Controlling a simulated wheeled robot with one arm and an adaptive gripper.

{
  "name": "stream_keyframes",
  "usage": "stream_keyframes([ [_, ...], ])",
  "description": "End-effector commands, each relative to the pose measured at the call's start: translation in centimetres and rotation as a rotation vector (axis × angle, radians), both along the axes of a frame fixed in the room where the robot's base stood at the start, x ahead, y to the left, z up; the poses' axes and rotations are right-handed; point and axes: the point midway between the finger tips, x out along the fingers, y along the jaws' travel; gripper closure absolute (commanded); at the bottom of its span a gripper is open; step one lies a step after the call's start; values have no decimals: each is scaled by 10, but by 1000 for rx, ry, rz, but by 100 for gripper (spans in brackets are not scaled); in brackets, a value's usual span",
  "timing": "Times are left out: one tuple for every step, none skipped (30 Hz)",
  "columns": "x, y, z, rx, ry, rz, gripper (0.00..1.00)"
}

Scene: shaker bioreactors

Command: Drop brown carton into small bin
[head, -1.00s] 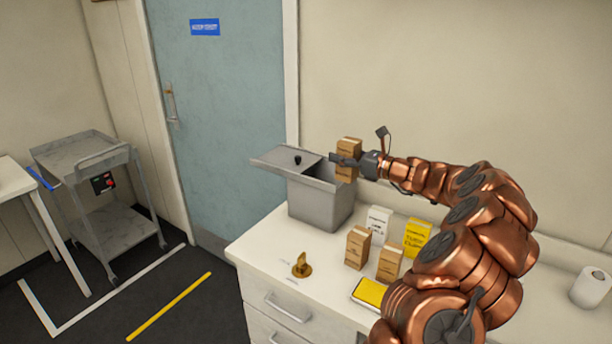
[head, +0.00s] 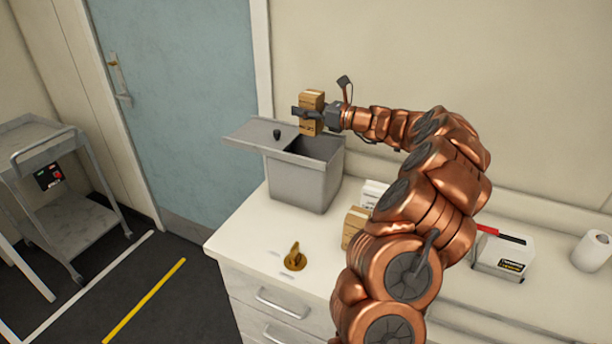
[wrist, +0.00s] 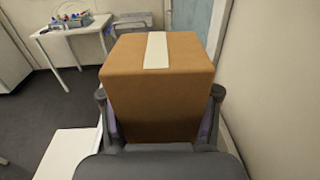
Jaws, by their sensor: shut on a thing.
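A brown carton (head: 312,99) is held upright in my gripper (head: 308,113), above the small grey bin. The carton also fills the middle of the wrist view (wrist: 157,90), with a pale tape strip on its top and a gripper finger on each side. The small bin (head: 300,187) stands on the white counter. Its lid (head: 258,134) is slid to the left, and the dark opening shows on the right half. The carton's lower end appears over or just behind the opening; the exact alignment is hard to tell.
Another brown carton (head: 353,226) stands on the counter, partly hidden by my arm. A brass-coloured object (head: 294,257) sits near the counter's front. The wall is close behind the bin.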

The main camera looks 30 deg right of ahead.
Motion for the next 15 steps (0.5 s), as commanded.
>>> stream_keyframes([
  [0,0,-11,0,0,-1,80],
  [0,0,-14,0,0,-1,80],
  [0,-1,-18,0,-1,-1,80],
  [0,-1,-20,1,0,-1,80],
  [0,-1,-22,1,0,-1,80],
  [0,-1,-24,1,0,-2,80],
  [0,-1,-25,2,-1,-2,80],
  [0,-1,-26,2,-1,-2,80],
  [0,-1,-27,2,-1,-2,80],
  [0,-1,-27,2,-1,-2,80],
  [0,-1,-27,2,-1,-1,80],
  [0,-1,-27,2,-1,-1,80],
  [0,-1,-27,2,-1,-1,80],
  [0,-1,-27,2,-1,-1,80],
  [0,-1,-26,2,-1,-1,80],
])
